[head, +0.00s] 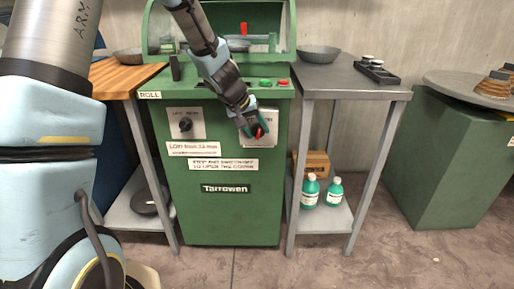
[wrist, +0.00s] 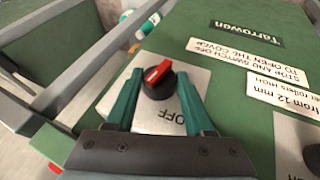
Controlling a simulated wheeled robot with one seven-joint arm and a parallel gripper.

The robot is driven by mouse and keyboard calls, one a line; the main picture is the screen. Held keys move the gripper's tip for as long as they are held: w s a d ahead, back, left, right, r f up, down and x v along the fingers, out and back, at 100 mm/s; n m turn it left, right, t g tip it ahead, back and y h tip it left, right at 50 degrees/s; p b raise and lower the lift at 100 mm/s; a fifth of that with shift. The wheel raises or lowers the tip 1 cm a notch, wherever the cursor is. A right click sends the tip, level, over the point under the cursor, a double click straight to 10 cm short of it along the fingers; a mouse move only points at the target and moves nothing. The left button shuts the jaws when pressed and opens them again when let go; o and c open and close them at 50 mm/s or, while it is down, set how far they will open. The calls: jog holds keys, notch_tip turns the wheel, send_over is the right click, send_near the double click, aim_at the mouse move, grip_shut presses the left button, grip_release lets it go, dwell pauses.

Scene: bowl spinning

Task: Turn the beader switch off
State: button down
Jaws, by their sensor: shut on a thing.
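The beader switch is a black rotary knob with a red pointer (wrist: 156,74) on a light metal plate (wrist: 120,95) on the front of the green machine (head: 224,215). In the wrist view the red pointer aims to the upper right, and the word OFF shows on the plate below the knob. In the head view the red pointer (head: 258,132) shows at the end of my arm. My gripper (wrist: 160,76) is shut on the knob, with one green finger on each side; it also shows in the head view (head: 257,125). The plate's ON marking is not visible.
A second black knob (head: 186,124) sits on the left plate. Green and red buttons (head: 266,83) are on the top edge. A wooden-topped table (head: 120,75) stands left, and a grey metal table (head: 350,80) with a bowl (head: 319,54) right. Green bottles (head: 310,190) are on its lower shelf.

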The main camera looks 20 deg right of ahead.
jog(key=shift+w+a+f+n+g+h+b, duration=0.15)
jog(key=shift+h+b, duration=0.4)
jog(key=shift+b, duration=1.6)
jog(key=shift+s+f+n+g+h+b, duration=0.1)
jog(key=shift+f+g+h+b, duration=0.3)
jog(key=shift+b, duration=1.75)
jog(key=shift+w+a+f+n+g+h+b, duration=0.15)
jog(key=shift+h+b, duration=0.5)
jog(key=shift+b, duration=1.5)
jog(key=n+h+b, duration=0.1)
jog(key=h+b, duration=0.2)
jog(key=b, duration=0.8)
jog(key=shift+f+g, duration=0.1)
jog(key=shift+g, duration=0.2)
jog(key=h+b, duration=0.3)
jog(key=b, duration=0.3)
jog(key=shift+n+g+b, duration=0.3)
jog(key=shift+n+b, duration=0.1)
jog(key=shift+h+b, duration=0.5)
jog(key=shift+b, duration=0.6)
jog(key=shift+r+n, duration=0.25)
jog(key=shift+n, duration=0.05)
jog(key=shift+c, duration=1.4)
grip_release()
